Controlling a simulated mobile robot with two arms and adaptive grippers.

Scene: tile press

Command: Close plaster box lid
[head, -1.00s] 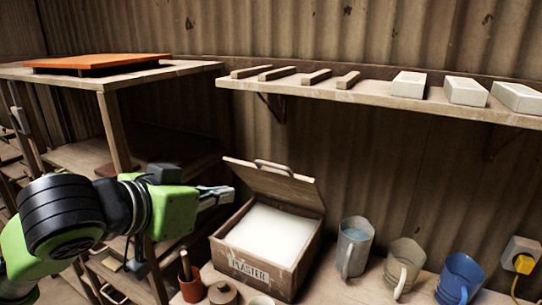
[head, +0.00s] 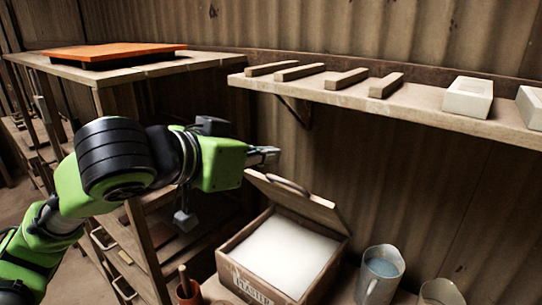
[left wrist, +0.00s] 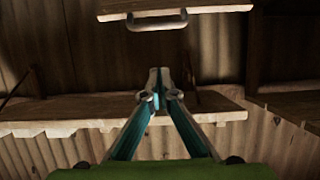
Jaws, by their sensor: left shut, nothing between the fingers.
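The plaster box (head: 262,287) is a wooden box with a PLASTER label, filled with white powder (head: 290,252), and stands on the bench. Its lid (head: 310,205) is open, tilted up at the back, with a handle (head: 288,184) near its upper edge. The lid also shows at the top of the left wrist view (left wrist: 215,7), with its handle (left wrist: 157,22). My left gripper (head: 272,155) is shut and empty, just above the lid's upper left edge in the head view, apparently apart from it. Its fingers converge in the left wrist view (left wrist: 158,97). My right gripper is not in view.
A wall shelf (head: 415,105) holding wooden bars (head: 348,78) and pale blocks (head: 467,97) runs above the box. A grey jug (head: 379,275) stands right of the box. A rack (head: 140,72) with an orange board (head: 110,54) stands left.

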